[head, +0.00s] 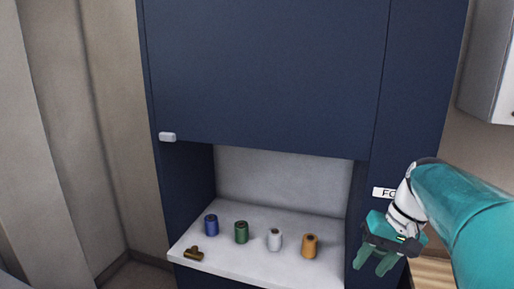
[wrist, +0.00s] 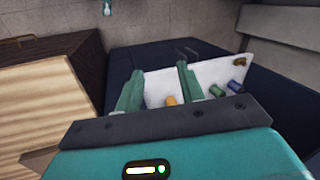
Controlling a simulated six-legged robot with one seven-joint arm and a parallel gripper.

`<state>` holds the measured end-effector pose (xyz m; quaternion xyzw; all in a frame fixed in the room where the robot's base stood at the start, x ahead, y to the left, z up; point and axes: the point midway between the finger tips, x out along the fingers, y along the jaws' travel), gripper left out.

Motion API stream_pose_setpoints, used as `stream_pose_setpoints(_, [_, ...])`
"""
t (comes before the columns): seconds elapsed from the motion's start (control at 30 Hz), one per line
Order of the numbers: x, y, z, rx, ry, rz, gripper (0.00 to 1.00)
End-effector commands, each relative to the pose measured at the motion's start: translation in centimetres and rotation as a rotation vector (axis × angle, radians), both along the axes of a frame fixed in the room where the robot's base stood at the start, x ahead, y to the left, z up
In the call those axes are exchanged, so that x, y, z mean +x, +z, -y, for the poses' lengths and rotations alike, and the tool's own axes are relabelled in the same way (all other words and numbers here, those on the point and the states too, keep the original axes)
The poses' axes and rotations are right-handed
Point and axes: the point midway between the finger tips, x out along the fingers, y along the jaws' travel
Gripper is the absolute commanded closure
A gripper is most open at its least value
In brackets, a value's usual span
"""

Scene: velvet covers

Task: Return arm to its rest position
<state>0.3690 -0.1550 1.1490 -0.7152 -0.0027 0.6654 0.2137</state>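My teal arm (head: 465,215) reaches in from the right of the head view. My gripper (head: 371,266) hangs in front of the right side of the dark blue cabinet (head: 265,75), to the right of its white shelf (head: 225,260). In the wrist view the two green fingers of my gripper (wrist: 160,72) stand apart, with nothing held between them. The shelf (wrist: 155,88) shows beyond and beside the fingers.
On the shelf stand blue (head: 210,225), green (head: 241,232), white (head: 275,240) and orange (head: 310,246) spools. A brass-coloured piece (head: 194,254) lies at its front left. A wooden surface (head: 432,272) is behind my arm. A white wall cabinet (head: 488,70) hangs at upper right.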

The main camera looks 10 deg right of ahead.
Motion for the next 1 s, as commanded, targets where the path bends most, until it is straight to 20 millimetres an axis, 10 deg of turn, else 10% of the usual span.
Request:
stream_pose_setpoints(0.43, [-6.3, -2.6, -13.3, -0.329, 0.171, 0.288, 0.61])
stream_pose_setpoints(1.0, [-8.1, -4.0, -15.6, -0.376, 0.218, 0.414, 0.61])
